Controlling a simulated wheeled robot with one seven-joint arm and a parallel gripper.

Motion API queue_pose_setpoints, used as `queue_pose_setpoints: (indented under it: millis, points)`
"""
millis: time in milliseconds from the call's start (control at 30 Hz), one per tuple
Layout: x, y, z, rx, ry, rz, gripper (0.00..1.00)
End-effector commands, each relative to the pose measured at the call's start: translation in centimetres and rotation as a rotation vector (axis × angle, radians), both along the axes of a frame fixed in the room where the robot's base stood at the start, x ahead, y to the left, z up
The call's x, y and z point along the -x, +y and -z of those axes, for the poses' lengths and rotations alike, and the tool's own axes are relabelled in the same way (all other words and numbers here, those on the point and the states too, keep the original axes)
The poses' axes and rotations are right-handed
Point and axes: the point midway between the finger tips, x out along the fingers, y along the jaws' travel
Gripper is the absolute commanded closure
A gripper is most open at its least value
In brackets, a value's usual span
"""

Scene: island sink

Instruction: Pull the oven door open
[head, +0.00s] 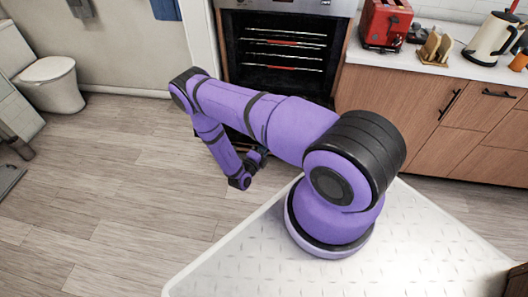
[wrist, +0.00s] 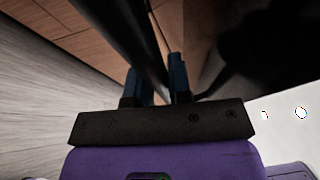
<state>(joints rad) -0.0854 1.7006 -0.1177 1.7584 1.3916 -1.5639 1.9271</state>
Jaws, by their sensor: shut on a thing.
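The oven (head: 275,60) stands at the back centre in the head view, with its dark cavity and racks exposed. Its door is down from the front, mostly hidden behind my arm. In the wrist view the door's dark glossy face (wrist: 245,45) fills the right side. A dark bar handle (wrist: 136,38) runs between the two fingers of my gripper (wrist: 155,80), which is shut on it. In the head view my gripper (head: 258,158) is low in front of the oven, partly hidden by my arm.
Wooden cabinets (head: 435,115) stand right of the oven. A red toaster (head: 385,22), a toast rack (head: 435,47) and a kettle (head: 491,38) sit on the counter. A toilet (head: 52,85) is at far left. The wood floor (head: 120,165) between is clear.

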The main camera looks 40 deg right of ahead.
Motion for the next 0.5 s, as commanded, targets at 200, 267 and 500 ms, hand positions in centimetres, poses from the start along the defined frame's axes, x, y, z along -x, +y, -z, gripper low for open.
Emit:
queue_pose_setpoints:
  millis: [200, 267, 500]
  points:
    - [0.16, 0.04, 0.03, 0.002, 0.003, 0.001, 1.0]
    - [0.17, 0.06, 0.05, 0.001, 0.003, 0.001, 0.7]
    - [0.12, 0.11, 0.07, 0.0, 0.002, 0.0, 0.56]
